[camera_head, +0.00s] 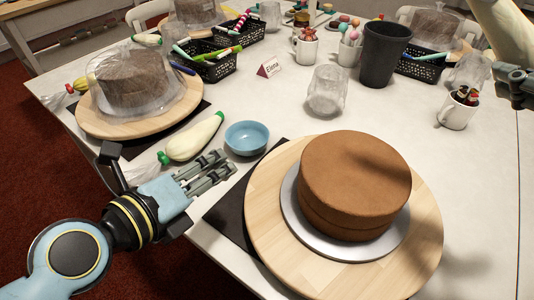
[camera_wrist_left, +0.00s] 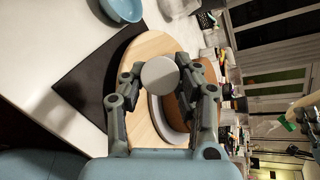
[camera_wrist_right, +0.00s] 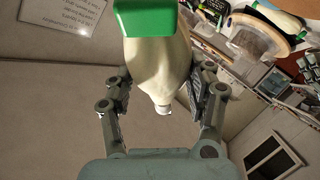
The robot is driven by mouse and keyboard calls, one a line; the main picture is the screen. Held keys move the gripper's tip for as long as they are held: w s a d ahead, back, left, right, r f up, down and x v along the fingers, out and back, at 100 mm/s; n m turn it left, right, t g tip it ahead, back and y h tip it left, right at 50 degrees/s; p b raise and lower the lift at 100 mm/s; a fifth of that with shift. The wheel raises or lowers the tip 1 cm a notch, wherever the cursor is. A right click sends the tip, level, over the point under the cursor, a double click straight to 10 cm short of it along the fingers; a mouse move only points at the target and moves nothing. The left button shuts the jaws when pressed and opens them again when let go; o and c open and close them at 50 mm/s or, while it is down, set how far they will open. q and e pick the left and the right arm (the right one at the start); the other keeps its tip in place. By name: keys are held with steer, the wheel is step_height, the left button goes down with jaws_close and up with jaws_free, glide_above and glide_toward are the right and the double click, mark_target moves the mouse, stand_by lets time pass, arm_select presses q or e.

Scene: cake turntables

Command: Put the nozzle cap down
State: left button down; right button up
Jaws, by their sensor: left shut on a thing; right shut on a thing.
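My left gripper (camera_head: 212,172) is above the table's front edge, left of the near cake and in front of the blue bowl. In the left wrist view its fingers are shut on a small round pale grey piece, the nozzle cap (camera_wrist_left: 160,75). The cap is hard to make out in the head view. My right gripper (camera_head: 515,88) is partly cut off at the right edge of the head view. In the right wrist view it is shut on a cream piping bag (camera_wrist_right: 158,65) with a green end and a narrow pale tip.
A brown cake (camera_head: 355,175) stands on a wooden turntable (camera_head: 270,225) over a dark mat. Another piping bag (camera_head: 193,137) lies beside the blue bowl (camera_head: 246,138). A covered cake (camera_head: 135,78), glass (camera_head: 327,90) and mug (camera_head: 457,112) stand farther back. The table's middle has free room.

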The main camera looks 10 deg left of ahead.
arm_select(q)
steer(key=w+a+f+b, duration=0.1)
steer(key=a+f, duration=0.1)
steer(key=a, duration=0.1)
steer(key=w+a+f+b, duration=0.2)
steer(key=a+f, duration=0.1)
steer(key=a, duration=0.1)
steer(key=w+a+f+b, duration=0.1)
steer(key=w+a+f, duration=0.1)
steer(key=a, duration=0.1)
steer(key=shift+w+a+f+b, duration=0.15)
steer(key=shift+w+b, duration=0.1)
steer(key=shift+b, duration=0.15)
arm_select(e)
step_height(320, 180, down, 5)
steer(key=shift+f, duration=0.1)
arm_select(q)
step_height(320, 180, down, 4)
steer(key=b, duration=0.3)
arm_select(e)
step_height(320, 180, down, 3)
steer(key=shift+f, duration=0.2)
arm_select(q)
steer(key=shift+f+b, duration=0.4)
steer(key=shift+f, duration=0.1)
steer(key=c, duration=1)
jaws_free()
arm_select(e)
steer(key=shift+f, duration=0.4)
